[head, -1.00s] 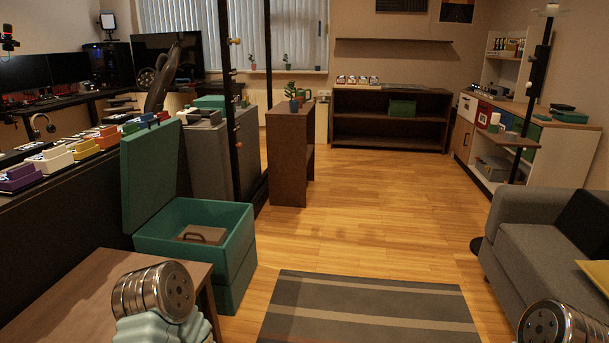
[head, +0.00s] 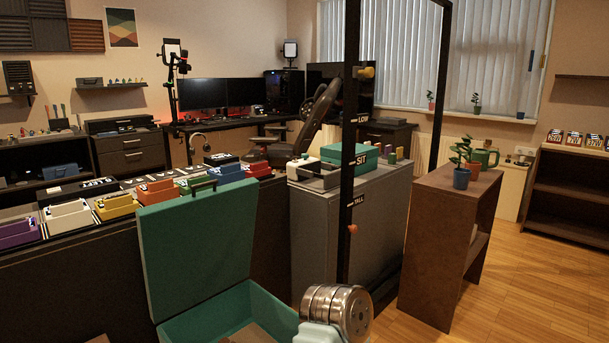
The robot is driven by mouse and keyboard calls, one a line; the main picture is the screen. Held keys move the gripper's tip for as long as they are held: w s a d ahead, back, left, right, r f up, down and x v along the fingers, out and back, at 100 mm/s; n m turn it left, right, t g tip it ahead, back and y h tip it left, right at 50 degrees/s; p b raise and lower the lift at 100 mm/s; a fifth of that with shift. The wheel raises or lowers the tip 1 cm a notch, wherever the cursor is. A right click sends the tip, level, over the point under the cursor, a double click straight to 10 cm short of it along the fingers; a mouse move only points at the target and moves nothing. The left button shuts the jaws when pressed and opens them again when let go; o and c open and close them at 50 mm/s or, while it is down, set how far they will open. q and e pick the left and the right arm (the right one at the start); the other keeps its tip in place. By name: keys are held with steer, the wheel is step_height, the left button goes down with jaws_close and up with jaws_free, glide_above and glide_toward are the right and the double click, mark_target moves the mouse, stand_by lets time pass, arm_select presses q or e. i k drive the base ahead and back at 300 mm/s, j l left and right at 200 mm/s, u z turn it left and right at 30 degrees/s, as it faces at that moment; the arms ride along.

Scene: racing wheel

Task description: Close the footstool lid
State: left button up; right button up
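The green footstool (head: 270,306) stands at the bottom centre of the head view, and its lower part is cut off by the frame edge. Its green lid (head: 198,245) is open and stands upright, leaning back slightly, at the rear left of the box. A brown item (head: 247,334) shows partly inside the box. A metal joint of one of my arms shows at the bottom, just right of the box. Neither of my grippers is in view.
A long dark counter (head: 80,285) with several coloured boxes runs behind the lid. A grey cabinet (head: 335,235), a black post frame (head: 349,160) and a brown shelf stand (head: 440,240) are to the right. Open wooden floor (head: 520,290) lies at far right.

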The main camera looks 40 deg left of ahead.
mark_target(194, 246)
steer(key=i+u, duration=0.15)
steer(key=i, duration=0.4)
steer(key=i+u, duration=0.15)
steer(key=i, duration=0.4)
steer(key=i+l+u, duration=0.15)
steer(key=i, duration=0.4)
steer(key=i+l+u, duration=0.15)
steer(key=i, duration=0.4)
steer(key=i+u, duration=0.15)
steer(key=u, duration=0.35)
steer(key=i+u, duration=0.1)
steer(key=u, duration=0.35)
steer(key=i+l+u, duration=0.1)
steer(key=u, duration=0.4)
steer(key=i+l+u, duration=0.1)
steer(key=u, duration=0.35)
steer(key=l+u, duration=0.25)
steer(key=u, duration=0.25)
steer(key=i+l, duration=0.05)
